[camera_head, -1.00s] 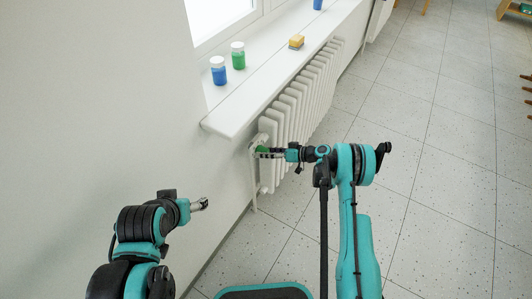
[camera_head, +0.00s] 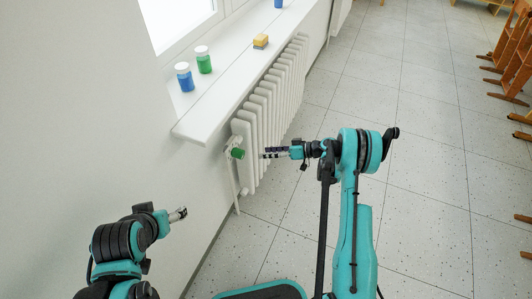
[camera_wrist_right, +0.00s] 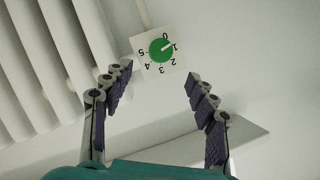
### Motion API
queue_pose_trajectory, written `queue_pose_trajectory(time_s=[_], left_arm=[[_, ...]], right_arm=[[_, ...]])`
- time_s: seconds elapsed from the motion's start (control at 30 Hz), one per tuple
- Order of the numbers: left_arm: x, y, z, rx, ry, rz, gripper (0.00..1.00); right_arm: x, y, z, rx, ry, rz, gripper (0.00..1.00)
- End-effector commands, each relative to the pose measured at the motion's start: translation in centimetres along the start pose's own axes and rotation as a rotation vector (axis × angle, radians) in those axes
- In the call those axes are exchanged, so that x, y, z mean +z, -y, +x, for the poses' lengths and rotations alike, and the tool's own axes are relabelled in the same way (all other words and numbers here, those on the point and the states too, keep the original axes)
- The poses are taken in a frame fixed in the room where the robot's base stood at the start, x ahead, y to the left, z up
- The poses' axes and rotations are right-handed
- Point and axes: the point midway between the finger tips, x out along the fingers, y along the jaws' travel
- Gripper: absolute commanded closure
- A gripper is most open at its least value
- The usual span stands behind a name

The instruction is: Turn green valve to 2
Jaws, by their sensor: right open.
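The green valve (camera_head: 238,153) sits on a white pipe at the near end of the radiator. In the right wrist view the green valve (camera_wrist_right: 161,50) shows face-on over a white square dial (camera_wrist_right: 179,67) numbered 0 to 5. A pale mark on the valve points up and right, between 0 and 1. My right gripper (camera_head: 263,154) is open and empty, a short way right of the valve and apart from it. In the wrist view its fingers spread either side, below the dial. My left gripper (camera_head: 180,213) hangs by the wall, away from the valve; its jaws are too small to read.
The white radiator (camera_head: 268,108) stands under a white windowsill (camera_head: 215,97) that juts out above the valve. A blue jar (camera_head: 185,79), a green jar (camera_head: 204,63) and a yellow sponge (camera_head: 261,41) stand on the sill. The floor to the right is clear; wooden furniture (camera_head: 510,60) stands far right.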

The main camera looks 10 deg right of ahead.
Motion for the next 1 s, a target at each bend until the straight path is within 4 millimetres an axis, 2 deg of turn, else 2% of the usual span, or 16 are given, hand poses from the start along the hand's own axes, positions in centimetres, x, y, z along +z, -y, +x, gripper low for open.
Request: queue_pose_trajectory(time_s=[0.07,0.17,0.3,0.4,0.63,0.77,1.0], left_arm=[[0.0,0.0,0.0,0.0,0.0,0.0,0.28],[-0.3,0.0,-0.5,0.0,0.0,0.0,0.28],[-1.3,0.0,-1.8,0.0,0.0,0.0,0.28],[-2.0,0.0,-2.8,0.0,0.0,0.0,0.28],[-2.9,0.0,-4.0,0.0,0.0,0.0,0.28],[-2.8,0.0,-3.9,0.0,0.0,0.0,0.28],[-1.8,0.0,-2.5,0.0,0.0,0.0,0.28]], right_arm=[[0.0,0.1,0.1,0.001,0.004,-0.001,0.43],[-0.3,0.5,1.4,0.028,0.066,-0.012,0.43],[-1.1,1.9,4.7,0.142,0.29,-0.079,0.43],[-1.9,3.2,6.4,0.252,0.472,-0.174,0.43],[-4.7,5.2,7.1,0.44,0.726,-0.386,0.43],[-4.9,5.0,7.4,0.475,0.763,-0.428,0.43],[-2.7,2.8,9.7,0.476,0.764,-0.428,0.43]])
